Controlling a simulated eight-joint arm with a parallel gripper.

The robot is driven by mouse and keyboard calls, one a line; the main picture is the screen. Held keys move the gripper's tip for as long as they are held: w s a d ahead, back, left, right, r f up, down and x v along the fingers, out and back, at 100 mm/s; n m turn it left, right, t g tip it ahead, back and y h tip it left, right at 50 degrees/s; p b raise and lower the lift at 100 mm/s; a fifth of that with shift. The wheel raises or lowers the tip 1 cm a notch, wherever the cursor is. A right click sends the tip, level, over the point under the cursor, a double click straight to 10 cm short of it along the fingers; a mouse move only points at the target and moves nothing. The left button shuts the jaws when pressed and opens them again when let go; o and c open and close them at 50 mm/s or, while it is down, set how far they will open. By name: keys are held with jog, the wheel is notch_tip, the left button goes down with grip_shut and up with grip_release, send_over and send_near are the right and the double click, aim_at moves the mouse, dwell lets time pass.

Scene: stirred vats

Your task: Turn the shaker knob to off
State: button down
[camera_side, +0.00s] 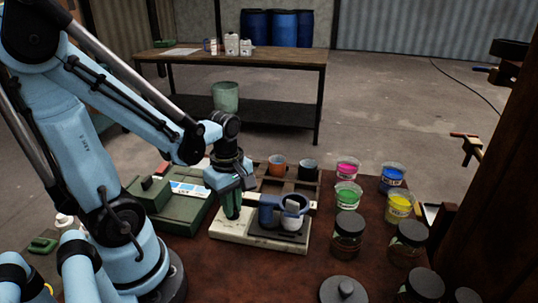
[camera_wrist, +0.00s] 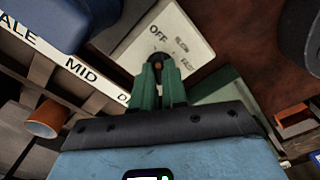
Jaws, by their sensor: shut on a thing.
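The shaker (camera_side: 286,244) is a low cream box with a dark platform in the side view. Its cream panel (camera_wrist: 183,30) shows in the wrist view, with OFF, SLOW and FAST printed on it. A small dark knob (camera_wrist: 157,58) with an orange-brown spot sits on the panel, close to the OFF print. My gripper (camera_wrist: 158,72) has its green fingers shut on the knob. In the side view my gripper (camera_side: 231,212) points down at the left end of the shaker and hides the knob. I cannot tell which way the knob points.
A wooden rack (camera_side: 291,184) with cups is behind. Paint tubs (camera_side: 348,195) and dark jars (camera_side: 347,232) crowd the right; a round lid (camera_side: 343,291) lies in front.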

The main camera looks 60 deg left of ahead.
jog(key=shift+d+n, duration=0.1)
jog(key=shift+n, duration=0.3)
jog(key=c, duration=1.2)
grip_release()
jog(key=shift+o, duration=0.2)
jog(key=shift+r, duration=0.1)
notch_tip(320, 180, up, 12)
jog(key=shift+f, duration=5.95)
jog(key=shift+r, duration=0.1)
